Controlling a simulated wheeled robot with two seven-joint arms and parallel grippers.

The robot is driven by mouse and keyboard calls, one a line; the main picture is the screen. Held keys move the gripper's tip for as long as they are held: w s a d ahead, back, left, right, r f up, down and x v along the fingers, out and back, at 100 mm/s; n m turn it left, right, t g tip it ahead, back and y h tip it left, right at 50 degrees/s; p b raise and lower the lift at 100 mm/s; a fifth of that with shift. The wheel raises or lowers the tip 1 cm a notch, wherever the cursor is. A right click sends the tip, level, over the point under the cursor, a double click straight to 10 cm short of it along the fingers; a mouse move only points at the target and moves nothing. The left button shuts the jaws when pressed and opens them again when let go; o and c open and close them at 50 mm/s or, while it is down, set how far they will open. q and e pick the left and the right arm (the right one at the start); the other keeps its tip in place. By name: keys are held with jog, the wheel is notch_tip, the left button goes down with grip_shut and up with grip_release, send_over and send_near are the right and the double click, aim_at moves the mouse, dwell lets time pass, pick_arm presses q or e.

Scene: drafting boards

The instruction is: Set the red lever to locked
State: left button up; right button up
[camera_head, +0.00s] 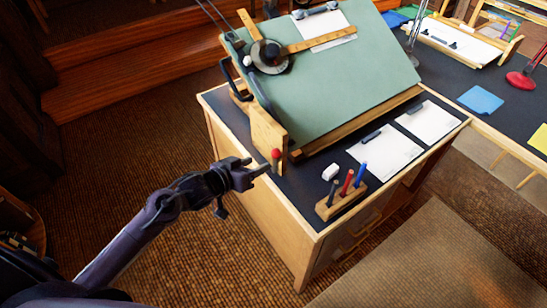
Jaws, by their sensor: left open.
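The red lever (275,154) shows as a red knob on a short dark stem, beside the wooden side plate (267,132) of the tilted green drafting board (335,85). The stem stands roughly upright. I see no readable mark for its locked position. My left gripper (262,168) comes in from the left at the desk's left edge. Its open fingers are just left of and slightly below the red knob. Whether they touch it I cannot tell. My right gripper is not in view.
A wooden pen block (340,201) with several pens, a white eraser (330,172) and paper sheets (385,152) lie on the dark desk top in front of the board. A drafting arm (270,55) sits on the board. Carpeted floor (130,150) lies clear to the left.

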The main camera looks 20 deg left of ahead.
aim_at(272, 155)
pick_arm(q)
jog(key=x, duration=0.7)
jog(key=shift+w+d+r, duration=0.15)
jog(key=shift+w+d, duration=0.1)
jog(key=shift+w, duration=0.15)
jog(key=c, duration=0.9)
grip_shut()
